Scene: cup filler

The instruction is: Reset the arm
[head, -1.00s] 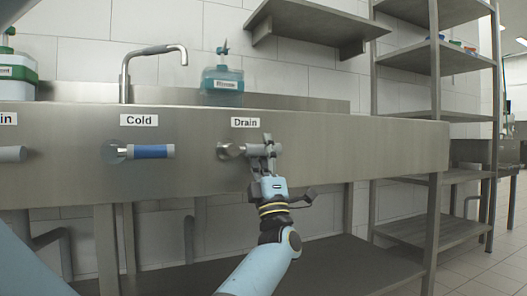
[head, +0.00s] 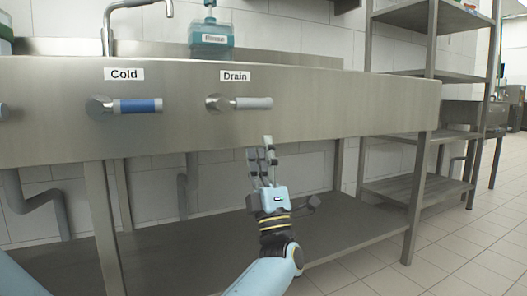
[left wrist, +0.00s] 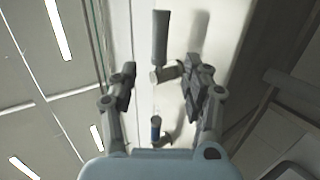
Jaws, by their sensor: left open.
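My left gripper (head: 262,162) is in the head view, in front of the sink's lower front edge. It is below the grey Drain handle (head: 254,103) and apart from it. In the left wrist view its two fingers (left wrist: 160,92) stand apart with nothing held between them. The Drain handle also shows in that view (left wrist: 160,38), beyond the fingers. In the head view the handle lies level, its grip pointing right from its round base. My right gripper is not in view.
The blue Cold handle (head: 140,105) is left of the Drain handle. A teal bottle (head: 211,38) and a faucet (head: 107,22) are behind the sink front (head: 330,100). A lower shelf (head: 180,235) runs beneath. Shelving (head: 415,190) stands at the right, with open tiled floor in front.

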